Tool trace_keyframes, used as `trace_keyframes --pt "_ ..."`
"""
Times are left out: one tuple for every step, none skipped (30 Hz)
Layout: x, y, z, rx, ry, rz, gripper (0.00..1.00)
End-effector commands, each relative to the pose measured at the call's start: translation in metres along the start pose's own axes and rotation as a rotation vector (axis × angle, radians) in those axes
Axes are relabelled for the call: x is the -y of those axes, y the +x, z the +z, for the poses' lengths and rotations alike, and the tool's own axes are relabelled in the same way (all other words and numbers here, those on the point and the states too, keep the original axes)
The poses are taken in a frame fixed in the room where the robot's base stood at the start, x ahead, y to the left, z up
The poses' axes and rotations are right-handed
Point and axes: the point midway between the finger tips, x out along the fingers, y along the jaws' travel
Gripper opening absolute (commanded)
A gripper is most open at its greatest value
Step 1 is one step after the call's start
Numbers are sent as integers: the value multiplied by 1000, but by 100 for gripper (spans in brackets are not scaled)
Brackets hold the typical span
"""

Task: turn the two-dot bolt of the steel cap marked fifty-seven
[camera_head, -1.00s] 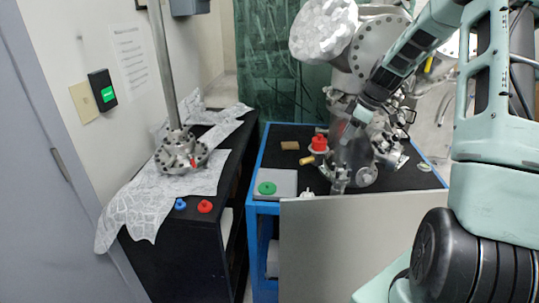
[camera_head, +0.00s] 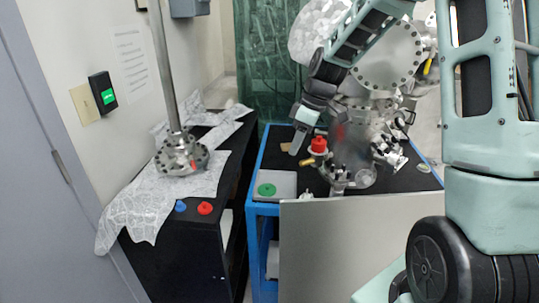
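My gripper (camera_head: 301,132) hangs at the end of my arm, pointing down, left of the steel vacuum chamber (camera_head: 356,152) and just behind or beside the red knob (camera_head: 318,144). Its fingers are small and seen edge-on, so their opening is unclear. Steel caps show as a large bolted round flange (camera_head: 388,60) on the upper chamber and a small flange (camera_head: 339,178) at its foot. Another bolted steel flange (camera_head: 182,155) with a pole stands on the left table. No number fifty-seven and no bolt dots are readable at this size.
The blue-framed table (camera_head: 257,172) carries a grey plate (camera_head: 284,180) with a green disc (camera_head: 266,190). A grey panel (camera_head: 345,250) stands in front. A blue knob (camera_head: 180,206) and a red knob (camera_head: 205,208) lie on the black left table (camera_head: 185,255). A gap separates the tables.

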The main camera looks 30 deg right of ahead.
Motion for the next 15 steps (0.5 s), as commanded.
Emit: trace_keyframes --pt "10 1 -6 7 -6 -4 35" --pt "15 1 -8 10 -5 -6 35" --pt "22 2 -11 15 -6 -8 35" --pt "27 2 -14 19 -4 -10 35" --pt "32 3 -16 23 -5 -12 35" --pt "39 4 -19 28 -5 -14 35" --pt "44 4 -21 31 -5 -15 35" --pt "49 5 -23 35 -5 -17 35" --pt "57 5 -26 41 -4 -19 35" --pt "62 6 -27 45 -6 -20 35" --pt "68 6 -29 48 -4 -21 35" --pt "74 7 -31 53 -5 -22 35" --pt "79 7 -32 57 -4 -24 35" --pt "83 8 -34 60 -4 -25 35" --pt "89 8 -35 65 -4 -25 35"
